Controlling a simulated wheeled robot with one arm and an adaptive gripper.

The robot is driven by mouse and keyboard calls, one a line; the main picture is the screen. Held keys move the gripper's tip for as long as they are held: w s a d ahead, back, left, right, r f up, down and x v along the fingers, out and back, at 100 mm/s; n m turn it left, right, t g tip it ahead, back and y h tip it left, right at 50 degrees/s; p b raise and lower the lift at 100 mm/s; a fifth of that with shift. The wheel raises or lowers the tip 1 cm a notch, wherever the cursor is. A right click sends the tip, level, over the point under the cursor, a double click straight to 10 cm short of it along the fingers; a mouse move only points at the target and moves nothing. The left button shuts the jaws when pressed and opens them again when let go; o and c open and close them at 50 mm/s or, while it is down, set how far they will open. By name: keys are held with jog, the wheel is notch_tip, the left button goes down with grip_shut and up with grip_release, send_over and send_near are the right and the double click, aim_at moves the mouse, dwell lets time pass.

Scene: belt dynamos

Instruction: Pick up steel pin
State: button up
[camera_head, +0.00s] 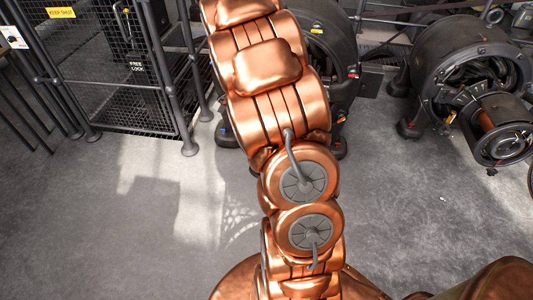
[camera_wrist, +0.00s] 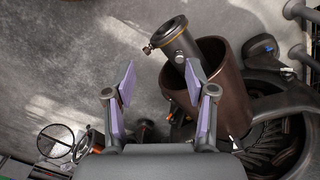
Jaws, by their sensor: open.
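My gripper (camera_wrist: 160,75) shows in the wrist view with its two purple-padded fingers spread apart and nothing between them. I cannot pick out the steel pin with certainty in either view. Just beyond the right finger is a dark metal tube (camera_wrist: 170,36) with a brass-coloured ring, leaning out of a brown cylinder (camera_wrist: 222,75). A small knob-like piece (camera_wrist: 148,50) sticks out from the tube's left side; I cannot tell whether it is the pin. In the head view my copper arm runs down the middle and the gripper is not recognisable.
A black dynamo (camera_head: 460,65) stands at the right, with another (camera_head: 335,50) partly hidden behind my arm. A wire-mesh cage (camera_head: 125,60) stands at the back left. The grey floor (camera_head: 100,230) is mostly clear. A round, wheel-like object (camera_wrist: 56,141) shows at the lower left.

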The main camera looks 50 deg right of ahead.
jog(key=w+d+f+m+b, duration=0.1)
jog(key=d+f+m, duration=0.1)
jog(key=d+f, duration=0.2)
jog(key=w+d+f+m+b, duration=0.1)
jog(key=d+f, duration=0.3)
jog(key=f, duration=0.1)
jog(key=d+f+m+b, duration=0.1)
jog(key=d+f+m, duration=0.1)
jog(key=d+f, duration=0.2)
jog(key=shift+w+f+m+t+b, duration=0.3)
jog(key=shift+w+f+b, duration=0.1)
jog(key=shift+f, duration=1.6)
jog(key=shift+w+a+f, duration=0.15)
jog(key=shift+f, duration=0.7)
jog(key=shift+w+a+f, duration=0.1)
jog(key=shift+f, duration=0.8)
jog(key=shift+w+a+f, duration=0.15)
jog(key=shift+f, duration=0.7)
grip_shut()
